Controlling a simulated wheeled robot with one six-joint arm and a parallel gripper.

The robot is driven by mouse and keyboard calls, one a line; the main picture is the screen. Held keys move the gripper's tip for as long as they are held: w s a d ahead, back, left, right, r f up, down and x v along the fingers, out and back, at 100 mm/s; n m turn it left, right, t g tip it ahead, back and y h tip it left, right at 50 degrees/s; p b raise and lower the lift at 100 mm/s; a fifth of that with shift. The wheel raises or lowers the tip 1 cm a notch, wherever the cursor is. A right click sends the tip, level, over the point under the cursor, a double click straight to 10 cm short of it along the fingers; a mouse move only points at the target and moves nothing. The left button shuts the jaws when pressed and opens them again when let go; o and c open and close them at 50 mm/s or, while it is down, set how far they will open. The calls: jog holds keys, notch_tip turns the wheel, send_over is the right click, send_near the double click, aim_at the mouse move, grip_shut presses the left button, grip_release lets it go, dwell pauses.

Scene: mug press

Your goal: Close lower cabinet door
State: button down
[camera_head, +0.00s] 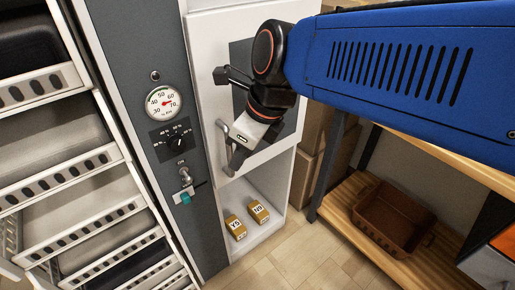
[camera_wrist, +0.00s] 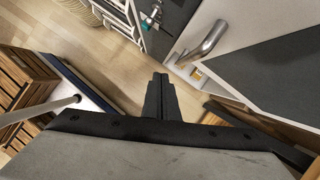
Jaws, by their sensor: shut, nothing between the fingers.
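A white cabinet door (camera_head: 208,42) with a dark grey panel fills the upper middle of the head view, partly hidden by my arm. Its bar handle (camera_head: 223,129) is on its left side; the handle (camera_wrist: 205,42) also shows in the wrist view. Below the door is an open compartment (camera_head: 272,187) holding two small yellow boxes (camera_head: 235,227) (camera_head: 259,211). I cannot tell how far the door is swung out. My gripper (camera_wrist: 159,78) is shut and empty, pointing down in front of the door. In the wrist view the handle is to its right, apart from the fingers.
A dark control panel with a round gauge (camera_head: 163,102) and a teal-tipped valve (camera_head: 185,198) is left of the cabinet, with a tray rack (camera_head: 75,180) further left. A wooden shelf with a brown bin (camera_head: 392,215) is at right. Free floor (camera_head: 300,262) lies in front.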

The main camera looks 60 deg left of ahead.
jog(key=s+v, duration=0.1)
jog(key=v, duration=0.7)
jog(key=shift+s+d, duration=0.3)
jog(key=shift+s, duration=0.25)
jog(key=shift+r, duration=0.15)
